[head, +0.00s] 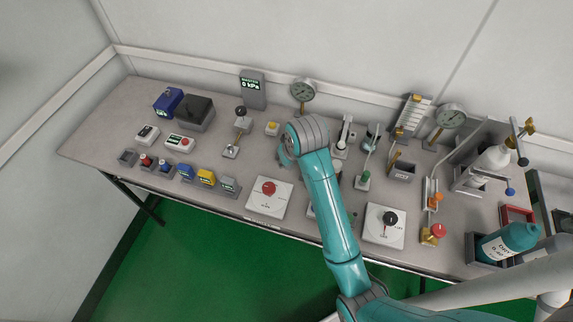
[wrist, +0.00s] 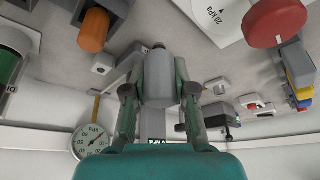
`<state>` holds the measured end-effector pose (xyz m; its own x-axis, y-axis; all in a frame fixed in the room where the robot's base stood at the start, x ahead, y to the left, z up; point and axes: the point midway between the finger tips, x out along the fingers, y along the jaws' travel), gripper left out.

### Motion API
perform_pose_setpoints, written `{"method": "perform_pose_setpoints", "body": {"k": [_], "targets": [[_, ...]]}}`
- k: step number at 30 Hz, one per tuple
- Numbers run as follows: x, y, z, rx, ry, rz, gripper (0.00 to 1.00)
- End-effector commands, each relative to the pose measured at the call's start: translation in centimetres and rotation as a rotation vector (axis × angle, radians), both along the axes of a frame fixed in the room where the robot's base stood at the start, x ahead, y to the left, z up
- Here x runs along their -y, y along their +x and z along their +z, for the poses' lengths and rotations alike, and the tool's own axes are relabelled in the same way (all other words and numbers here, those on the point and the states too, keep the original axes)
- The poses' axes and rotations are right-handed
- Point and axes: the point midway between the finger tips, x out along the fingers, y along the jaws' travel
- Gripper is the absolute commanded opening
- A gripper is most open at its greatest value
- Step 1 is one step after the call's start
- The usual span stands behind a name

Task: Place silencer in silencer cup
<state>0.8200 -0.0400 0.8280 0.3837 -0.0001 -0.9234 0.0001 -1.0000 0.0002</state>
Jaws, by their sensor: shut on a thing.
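My gripper (wrist: 159,98) is shut on a grey cylinder with a small stub at its end, which looks to be the silencer (wrist: 159,72). The two fingers press on its sides in the wrist view. In the head view my arm hides the held piece and most of the gripper, above the middle of the bench. I cannot tell for sure which holder is the silencer cup. A small grey block with a hollow (wrist: 103,63) shows in the wrist view, apart from the held piece. An orange cylinder (wrist: 95,32) stands in a dark holder beyond it.
Gauges (head: 302,90) stand along the back of the grey bench (head: 105,128). A red-button panel (head: 268,195) and a black-knob panel (head: 385,225) lie at the front. Valves and stands crowd the right side. A teal bottle (head: 510,240) lies at the right.

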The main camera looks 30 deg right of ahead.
Motion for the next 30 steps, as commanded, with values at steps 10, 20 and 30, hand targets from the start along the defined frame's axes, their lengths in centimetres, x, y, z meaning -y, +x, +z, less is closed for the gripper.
{"method": "perform_pose_setpoints", "body": {"k": [10, 20, 30], "targets": [[0.0, 0.0, -3.7, -0.002, 0.0, 0.0, 0.0], [0.0, 0.0, -3.9, -0.001, 0.0, 0.0, 0.0], [0.0, 0.0, -4.0, -0.001, 0.0, 0.0, 0.51]]}}
